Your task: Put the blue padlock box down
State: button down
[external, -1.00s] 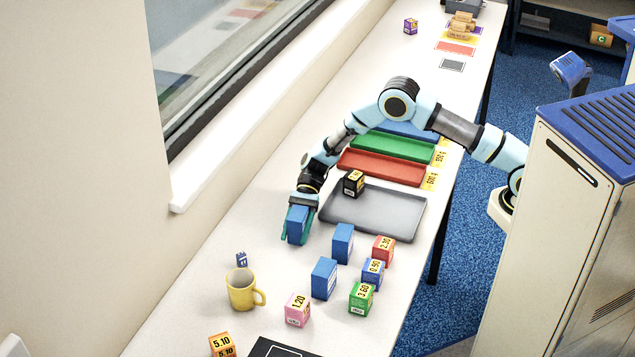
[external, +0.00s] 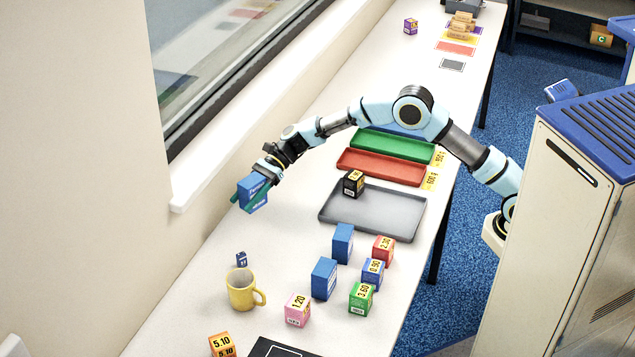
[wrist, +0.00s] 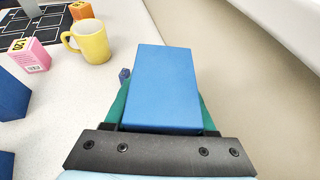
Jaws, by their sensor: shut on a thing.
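My gripper (external: 258,187) is shut on a blue box (external: 252,193), near the window-side edge of the table. In the wrist view the blue box (wrist: 165,85) fills the middle, between the green fingers. It appears raised above the table. Two similar blue boxes stand upright on the table, one nearer (external: 323,278) and one farther (external: 343,243). I cannot read any padlock mark on the held box or the standing ones.
A yellow mug (external: 241,290) and a tiny blue box (external: 241,258) stand near the wall side. Priced boxes, such as a pink one (external: 297,309) and a green one (external: 361,298), stand to the right. A grey tray (external: 400,225) holds a black box (external: 353,183). Table left of the tray is bare.

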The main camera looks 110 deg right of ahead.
jog(key=shift+m+h, duration=0.4)
jog(key=f, duration=0.3)
jog(key=w+d+f+p, duration=0.1)
jog(key=f, duration=0.1)
jog(key=shift+t, duration=0.3)
jog(key=shift+f+p, duration=0.35)
jog(key=shift+f, duration=1.9)
jog(key=shift+f, duration=0.15)
jog(key=shift+c, duration=1.1)
grip_release()
jog(key=shift+s+d+r, duration=0.1)
jog(key=shift+r, duration=0.1)
jog(key=b+v, duration=0.2)
jog(key=v, duration=0.9)
jog(key=shift+s+d+r, duration=0.15)
jog(key=shift+s, duration=0.1)
